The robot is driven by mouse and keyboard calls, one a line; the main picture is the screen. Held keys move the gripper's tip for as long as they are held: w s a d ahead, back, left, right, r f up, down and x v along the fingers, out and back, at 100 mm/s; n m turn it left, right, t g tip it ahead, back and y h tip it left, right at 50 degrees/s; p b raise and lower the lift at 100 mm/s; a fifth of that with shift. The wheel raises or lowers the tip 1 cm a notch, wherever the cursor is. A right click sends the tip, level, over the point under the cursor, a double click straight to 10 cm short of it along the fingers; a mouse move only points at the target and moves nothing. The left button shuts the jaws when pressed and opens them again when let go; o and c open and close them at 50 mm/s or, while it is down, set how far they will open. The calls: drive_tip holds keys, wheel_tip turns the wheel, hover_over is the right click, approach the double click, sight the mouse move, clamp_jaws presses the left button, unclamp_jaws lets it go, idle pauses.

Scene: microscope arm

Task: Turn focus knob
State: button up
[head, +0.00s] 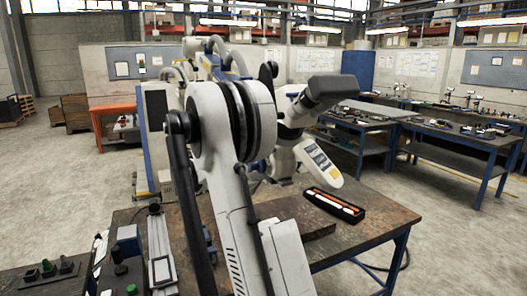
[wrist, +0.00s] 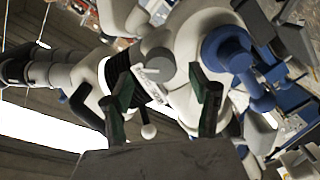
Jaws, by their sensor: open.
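In the wrist view my gripper (wrist: 160,84) is open, with two dark green fingers apart and nothing visible held between them. Beyond the fingers is the white microscope arm (wrist: 185,40), close to the fingertips. A round grey part (wrist: 157,60) shows between the fingers; I cannot tell whether it is the focus knob. A small white ball (wrist: 148,131) on a dark stem shows lower down. In the head view the microscope head (head: 300,110) has a grey eyepiece (head: 335,88) and a tilted panel (head: 322,160). A large white arm in front hides much of it, and my gripper cannot be made out there.
A workbench (head: 372,212) carries a black tray (head: 334,205) with orange and white items. Dark knobs (head: 47,267) stand on equipment at the lower left. Other benches (head: 462,143) stand at the right. Open floor (head: 450,240) lies right of the near bench.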

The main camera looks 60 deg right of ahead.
drive_tip(key=shift+p+x, duration=0.3)
drive_tip(key=shift+x, duration=2)
drive_tip(key=c, duration=1.1)
drive_tip(key=shift+c, duration=0.2)
drive_tip(key=shift+n, duration=0.3)
drive_tip(key=shift+f+n+b, duration=0.15)
drive_tip(key=shift+n+b, duration=0.95)
drive_tip(key=shift+b, duration=0.1)
drive_tip(key=shift+n+b, duration=1.05)
drive_tip(key=shift+n, duration=0.95)
